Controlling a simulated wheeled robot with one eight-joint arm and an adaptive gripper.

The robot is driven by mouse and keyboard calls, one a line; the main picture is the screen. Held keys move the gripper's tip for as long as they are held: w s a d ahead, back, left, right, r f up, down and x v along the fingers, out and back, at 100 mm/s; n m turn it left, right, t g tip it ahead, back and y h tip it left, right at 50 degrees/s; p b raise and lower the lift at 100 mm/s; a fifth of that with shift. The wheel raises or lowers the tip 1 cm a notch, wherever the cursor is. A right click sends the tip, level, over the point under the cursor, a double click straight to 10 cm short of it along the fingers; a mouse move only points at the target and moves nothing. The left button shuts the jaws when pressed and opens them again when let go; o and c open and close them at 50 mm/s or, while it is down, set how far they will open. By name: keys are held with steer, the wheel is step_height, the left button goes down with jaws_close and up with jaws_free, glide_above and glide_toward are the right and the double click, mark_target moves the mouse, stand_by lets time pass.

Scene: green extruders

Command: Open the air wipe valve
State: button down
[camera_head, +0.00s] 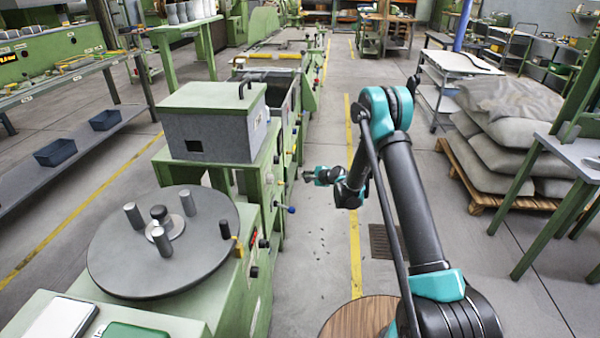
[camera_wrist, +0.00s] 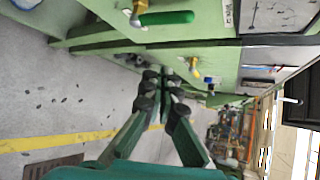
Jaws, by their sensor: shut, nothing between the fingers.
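A valve with a long green handle (camera_wrist: 167,18) and a brass body sits on the green machine's side at the top of the wrist view. A small white label (camera_wrist: 228,13) lies to its right; its text is too small to read surely, so I cannot tell which valve is the air wipe one. A yellow-handled valve (camera_wrist: 195,67) and a blue-handled valve (camera_wrist: 209,80) show further right. My gripper (camera_wrist: 165,92) is shut and empty, below the green handle in the picture and apart from it. In the head view my gripper (camera_head: 308,175) is beside the machine's right side.
The green machine (camera_head: 262,290) carries a grey box (camera_head: 212,135) and a round plate (camera_head: 115,255). A blue knob (camera_head: 291,210) sticks out towards the aisle. Sacks on a pallet (camera_head: 510,135) stand at the right.

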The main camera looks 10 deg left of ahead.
steer(key=shift+s+d+r, duration=0.15)
steer(key=shift+s+d, duration=0.55)
steer(key=shift+s, duration=0.15)
steer(key=s+d+r+n+g+h, duration=0.2)
steer(key=s+d+r+n+h, duration=0.35)
steer(key=s+d+r, duration=1.1)
steer(key=s+d+n+h, duration=0.1)
steer(key=s+d+n, duration=0.1)
steer(key=s+d, duration=0.4)
steer(key=s+d+f+n+g+h, duration=0.1)
steer(key=s+d+n, duration=0.2)
steer(key=s, duration=1)
steer(key=s+d+f+n+g+h, duration=0.1)
steer(key=s+d+n, duration=0.2)
steer(key=s+d, duration=0.5)
steer(key=shift+s+d+f, duration=0.15)
steer(key=shift+s+d, duration=0.15)
steer(key=shift+s, duration=0.5)
steer(key=shift+h, duration=0.25)
